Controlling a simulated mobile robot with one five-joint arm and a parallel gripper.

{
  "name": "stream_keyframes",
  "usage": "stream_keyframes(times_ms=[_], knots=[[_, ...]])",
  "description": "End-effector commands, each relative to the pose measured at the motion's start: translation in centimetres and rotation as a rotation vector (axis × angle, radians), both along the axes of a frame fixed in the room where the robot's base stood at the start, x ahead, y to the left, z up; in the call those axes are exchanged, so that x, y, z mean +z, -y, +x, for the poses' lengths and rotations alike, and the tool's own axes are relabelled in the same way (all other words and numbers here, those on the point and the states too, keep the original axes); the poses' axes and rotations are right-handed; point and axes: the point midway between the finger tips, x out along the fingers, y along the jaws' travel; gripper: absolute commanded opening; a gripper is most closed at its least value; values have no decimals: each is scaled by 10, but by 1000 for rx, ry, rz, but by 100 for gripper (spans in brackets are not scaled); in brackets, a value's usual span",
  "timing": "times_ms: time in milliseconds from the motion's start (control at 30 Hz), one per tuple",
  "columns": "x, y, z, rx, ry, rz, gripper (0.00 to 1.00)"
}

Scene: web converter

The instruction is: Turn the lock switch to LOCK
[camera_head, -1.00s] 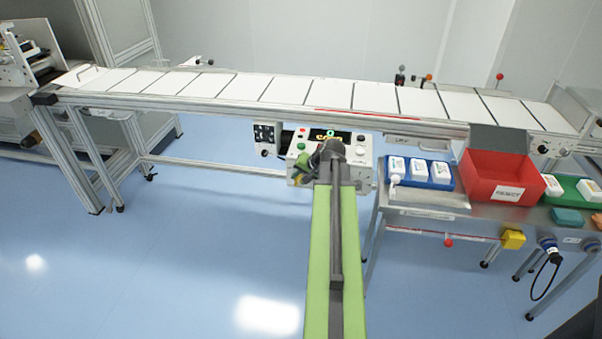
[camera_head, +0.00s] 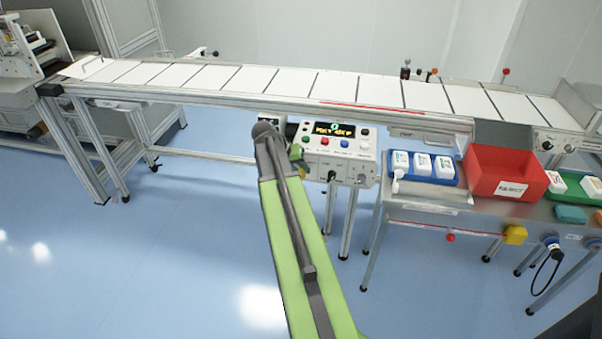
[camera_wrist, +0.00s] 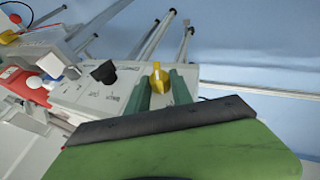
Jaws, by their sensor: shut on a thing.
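In the wrist view, a yellow switch knob (camera_wrist: 157,80) stands on a light panel face between the two green fingers of my gripper (camera_wrist: 160,88). The fingers are shut on the knob. A black knob (camera_wrist: 104,72) sits beside it on the same panel. The printed labels there are too small and blurred to read. In the head view, the white control box (camera_head: 340,166) hangs below the conveyor. My green gripper (camera_head: 298,163) is at its left end, partly hidden by my arm.
The box carries a lit display (camera_head: 333,129) and coloured buttons. The conveyor (camera_head: 295,90) runs above. To the right, a steel table (camera_head: 430,207) holds a red bin (camera_head: 505,172) and a blue tray (camera_head: 446,181) with white bottles. The floor in front is clear.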

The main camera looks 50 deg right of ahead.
Motion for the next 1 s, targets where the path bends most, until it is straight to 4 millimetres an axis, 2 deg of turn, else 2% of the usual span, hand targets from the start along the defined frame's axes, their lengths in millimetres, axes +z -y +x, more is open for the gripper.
stream_keyframes(times_ms=[33, 500, 1000], knots=[[-7, -1, 3, 1, -35, -17, 0], [-8, -3, 3, -3, -278, -168, 0], [-5, -4, 2, -4, -329, -196, 0]])
